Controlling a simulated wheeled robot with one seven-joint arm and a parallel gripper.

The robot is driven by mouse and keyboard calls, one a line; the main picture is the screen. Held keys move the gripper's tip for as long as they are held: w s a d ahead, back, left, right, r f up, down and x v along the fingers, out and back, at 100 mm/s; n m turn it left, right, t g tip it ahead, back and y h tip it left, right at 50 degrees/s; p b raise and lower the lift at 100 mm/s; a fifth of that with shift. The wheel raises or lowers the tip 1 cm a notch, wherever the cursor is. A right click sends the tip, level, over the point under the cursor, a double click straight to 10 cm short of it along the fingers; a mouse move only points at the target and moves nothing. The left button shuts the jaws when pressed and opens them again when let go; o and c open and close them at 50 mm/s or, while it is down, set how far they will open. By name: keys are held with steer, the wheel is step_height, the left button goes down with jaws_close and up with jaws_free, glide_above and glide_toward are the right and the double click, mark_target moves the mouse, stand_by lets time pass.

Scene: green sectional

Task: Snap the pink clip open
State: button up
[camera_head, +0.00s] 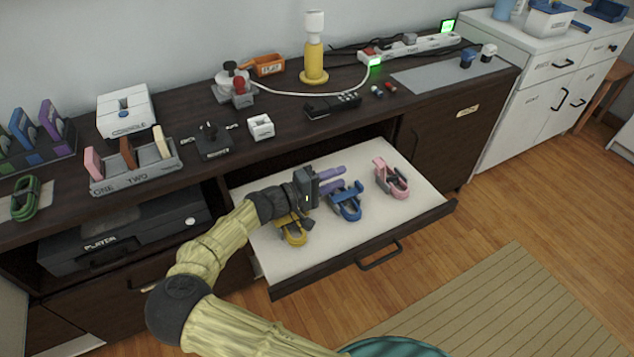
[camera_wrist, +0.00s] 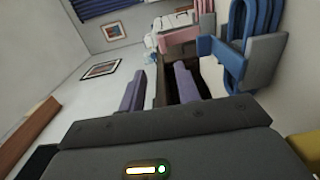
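The pink clip (camera_head: 391,179) stands on the white base of the open drawer (camera_head: 300,254), toward its right side. It also shows in the wrist view (camera_wrist: 182,35), beyond the fingers. My gripper (camera_head: 331,180) is over the drawer, to the left of the pink clip and apart from it. Its two purple fingers are spread with a gap between them and nothing in it; the fingers also show in the wrist view (camera_wrist: 158,88). Whether the pink clip's jaws are apart is too small to tell.
A blue clip (camera_head: 346,203) stands just below my fingers, between my gripper and the pink clip. A yellow clip (camera_head: 293,233) is at the left, partly behind my gripper. The dark cabinet top (camera_head: 270,140) overhangs the drawer's back. Drawer room right of the pink clip is clear.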

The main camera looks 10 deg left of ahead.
steer(key=v, duration=0.5)
steer(key=shift+s, duration=0.1)
stand_by(0.4)
